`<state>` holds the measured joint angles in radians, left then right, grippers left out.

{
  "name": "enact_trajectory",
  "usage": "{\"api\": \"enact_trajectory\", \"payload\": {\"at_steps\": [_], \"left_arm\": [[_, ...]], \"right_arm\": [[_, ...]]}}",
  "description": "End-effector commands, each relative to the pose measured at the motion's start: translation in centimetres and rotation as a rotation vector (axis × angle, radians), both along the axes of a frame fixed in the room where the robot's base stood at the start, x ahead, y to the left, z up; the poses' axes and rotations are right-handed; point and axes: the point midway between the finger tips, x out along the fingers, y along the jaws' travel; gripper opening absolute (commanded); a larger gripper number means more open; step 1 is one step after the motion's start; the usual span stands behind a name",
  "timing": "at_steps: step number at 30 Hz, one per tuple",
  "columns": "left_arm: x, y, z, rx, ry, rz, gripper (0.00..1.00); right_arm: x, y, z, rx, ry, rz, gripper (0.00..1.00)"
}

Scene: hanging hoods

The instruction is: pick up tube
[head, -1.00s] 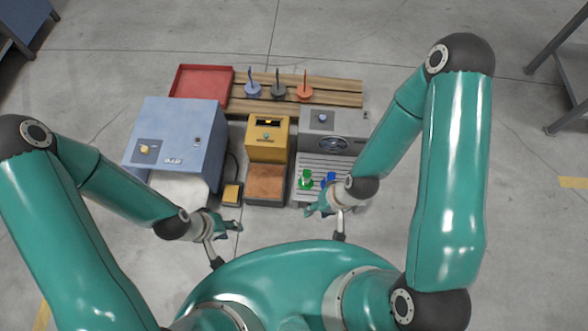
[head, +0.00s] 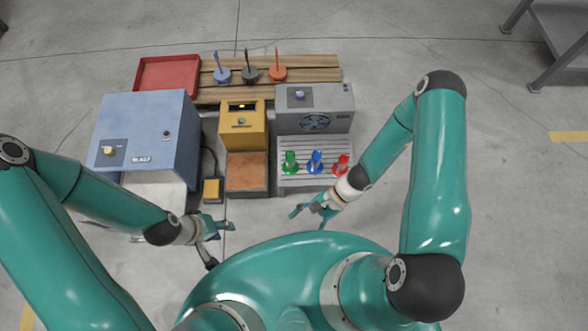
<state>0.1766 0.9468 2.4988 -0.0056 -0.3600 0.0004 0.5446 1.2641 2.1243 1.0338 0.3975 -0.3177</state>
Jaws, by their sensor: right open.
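Three small coloured pieces, green (head: 290,162), blue (head: 316,162) and red (head: 341,164), stand in a row on a slatted grey tray (head: 300,183). I cannot tell whether any of them is the tube; nothing else is clearly a tube. My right gripper (head: 308,212) is open and empty, in front of the tray and nearer to my body. Its arm reaches close beside the red piece and may cover part of it. My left gripper (head: 222,230) is to the left, near my body, apart from any object. Its fingers are too small to judge.
A blue cabinet (head: 148,130) stands at left, a yellow box (head: 243,128) above a brown-topped block (head: 247,172) in the middle, and a grey fan unit (head: 315,120) behind the tray. Behind are a red tray (head: 167,75) and several wooden planks with three coloured stands, including an orange one (head: 277,72).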

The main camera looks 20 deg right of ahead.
Motion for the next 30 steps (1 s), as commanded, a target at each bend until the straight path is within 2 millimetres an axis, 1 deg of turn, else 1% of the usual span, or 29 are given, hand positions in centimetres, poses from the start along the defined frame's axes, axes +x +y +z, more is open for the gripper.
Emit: {"api": "enact_trajectory", "payload": {"at_steps": [1, 2, 3, 4, 5, 6, 8, 9, 10, 12, 15, 17, 20, 30], "left_arm": [[0.0, 0.0, -3.5, 0.000, 0.000, 0.000, 0.40], [0.0, 0.0, -4.4, 0.000, 0.000, 0.000, 0.40], [0.0, 0.0, -5.5, 0.000, 0.000, 0.000, 0.40], [0.0, 0.0, -6.3, 0.000, 0.000, 0.000, 0.40], [0.0, 0.0, -7.0, 0.000, 0.000, 0.000, 0.40], [0.0, 0.0, -7.9, 0.000, 0.000, 0.000, 0.40], [0.0, 0.0, -9.0, 0.000, 0.000, 0.000, 0.40], [0.0, 0.0, -9.6, 0.000, 0.000, 0.000, 0.40], [0.0, 0.0, -9.9, 0.000, 0.000, 0.000, 0.40], [0.0, 0.0, -10.5, 0.000, 0.000, 0.000, 0.40], [0.0, 0.0, -10.9, 0.000, 0.000, 0.000, 0.40], [0.0, 0.0, -11.1, 0.000, 0.000, 0.000, 0.40], [0.0, 0.0, -11.3, 0.000, 0.000, 0.000, 0.40], [0.0, 0.0, -12.8, 0.000, 0.000, 0.000, 0.40]], "right_arm": [[1.7, 0.2, -4.2, 0.078, 0.052, -0.175, 0.70], [3.1, 0.1, -5.4, 0.124, 0.071, -0.281, 0.70], [5.1, -0.3, -6.9, 0.182, 0.083, -0.423, 0.70], [6.7, -1.0, -8.1, 0.220, 0.084, -0.527, 0.70], [8.1, -1.8, -9.2, 0.254, 0.079, -0.626, 0.70], [9.9, -3.1, -10.6, 0.292, 0.065, -0.750, 0.70], [12.2, -5.5, -12.6, 0.335, 0.033, -0.917, 0.70], [13.3, -7.2, -13.7, 0.354, 0.009, -1.013, 0.70], [14.0, -8.3, -14.3, 0.365, -0.010, -1.075, 0.70], [15.0, -10.7, -15.6, 0.381, -0.049, -1.192, 0.70], [15.9, -12.7, -16.5, 0.390, -0.089, -1.287, 0.70], [16.4, -13.1, -16.8, 0.391, -0.101, -1.311, 0.70], [17.5, -12.7, -17.2, 0.393, -0.107, -1.319, 0.70], [23.4, -9.3, -19.3, 0.392, -0.106, -1.314, 0.70]]}}
